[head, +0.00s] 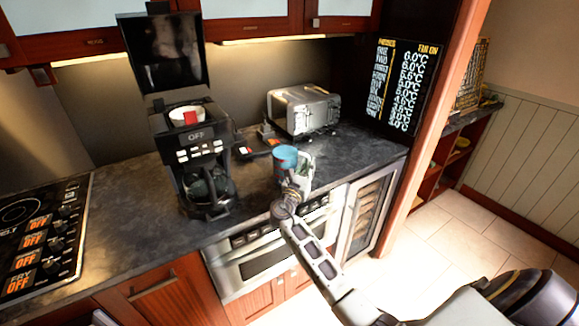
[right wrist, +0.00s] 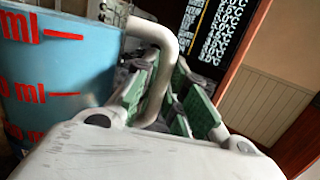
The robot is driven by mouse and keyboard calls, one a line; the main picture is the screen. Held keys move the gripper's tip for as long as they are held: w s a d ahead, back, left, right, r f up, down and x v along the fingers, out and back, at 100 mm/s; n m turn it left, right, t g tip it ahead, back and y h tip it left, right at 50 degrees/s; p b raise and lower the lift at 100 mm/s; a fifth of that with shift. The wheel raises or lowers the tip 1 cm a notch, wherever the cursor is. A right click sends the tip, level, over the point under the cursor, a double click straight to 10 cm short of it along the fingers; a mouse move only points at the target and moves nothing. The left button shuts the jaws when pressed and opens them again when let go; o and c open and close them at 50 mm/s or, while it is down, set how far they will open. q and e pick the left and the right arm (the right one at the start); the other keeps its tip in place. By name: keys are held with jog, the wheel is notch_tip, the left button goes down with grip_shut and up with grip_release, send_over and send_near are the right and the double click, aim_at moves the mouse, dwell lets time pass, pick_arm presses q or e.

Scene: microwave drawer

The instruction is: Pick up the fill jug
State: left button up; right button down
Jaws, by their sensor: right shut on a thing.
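The fill jug (head: 285,154) is a blue vessel near the front of the dark counter. In the right wrist view, the jug (right wrist: 55,80) fills the left side, with red "ml" marks and a pale curved handle (right wrist: 163,62). My right gripper (head: 304,168) is at the right side of the jug, shut on its handle. The green-padded fingers of the right gripper (right wrist: 165,98) lie around the handle. The jug's base is hidden in both views, so I cannot tell whether it touches the counter. My left gripper is not in view.
A black coffee maker (head: 198,152) with raised lid and glass carafe stands left of the jug. A silver toaster (head: 304,108) stands behind it. A cooktop (head: 42,235) lies far left. Bare counter (head: 120,235) shows between cooktop and coffee maker. A drawer appliance (head: 255,262) sits below the counter.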

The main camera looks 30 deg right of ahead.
jog(key=shift+r, duration=0.1)
dwell(0.4)
jog(key=shift+r, duration=0.15)
jog(key=shift+r+p, duration=0.35)
jog(key=shift+r, duration=4.55)
jog(key=shift+f, duration=0.1)
